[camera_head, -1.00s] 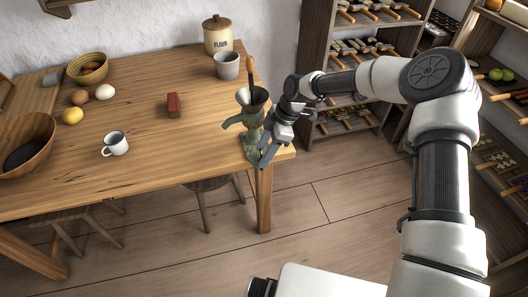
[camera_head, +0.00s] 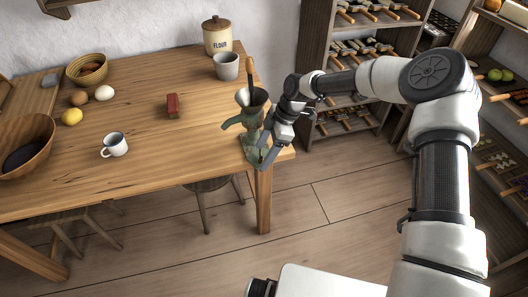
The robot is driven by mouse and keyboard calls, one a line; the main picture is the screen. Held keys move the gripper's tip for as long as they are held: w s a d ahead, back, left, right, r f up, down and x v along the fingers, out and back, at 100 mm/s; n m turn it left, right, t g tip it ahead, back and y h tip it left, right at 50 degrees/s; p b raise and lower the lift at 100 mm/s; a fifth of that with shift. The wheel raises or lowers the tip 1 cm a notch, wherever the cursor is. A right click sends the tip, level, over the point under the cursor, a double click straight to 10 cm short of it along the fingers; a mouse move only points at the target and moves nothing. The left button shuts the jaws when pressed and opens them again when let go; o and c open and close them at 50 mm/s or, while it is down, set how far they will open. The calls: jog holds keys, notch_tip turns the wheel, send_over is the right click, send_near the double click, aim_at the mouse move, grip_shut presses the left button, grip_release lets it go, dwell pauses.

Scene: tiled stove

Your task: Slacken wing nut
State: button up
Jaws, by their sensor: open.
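A green-grey metal grinder (camera_head: 247,122) with a hopper on top and a wooden-handled crank stands clamped at the right corner of the wooden table (camera_head: 180,150). The wing nut is too small to make out; it may be hidden low on the clamp, behind my gripper. My gripper (camera_head: 264,157) is at the table's edge, with its fingers pointing down and left at the grinder's lower clamp. The fingers are apart, one beside the clamp. I cannot tell whether they touch it.
A white mug (camera_head: 115,144), a red block (camera_head: 173,105), a grey cup (camera_head: 227,66) and a flour jar (camera_head: 217,37) stand on the table. A wooden bowl (camera_head: 38,128), a lemon (camera_head: 72,116) and eggs are at the left. Shelves (camera_head: 318,40) stand behind my arm.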

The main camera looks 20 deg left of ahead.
jog(key=p+v, duration=0.1)
jog(key=v, duration=1.6)
jog(key=shift+d, duration=0.1)
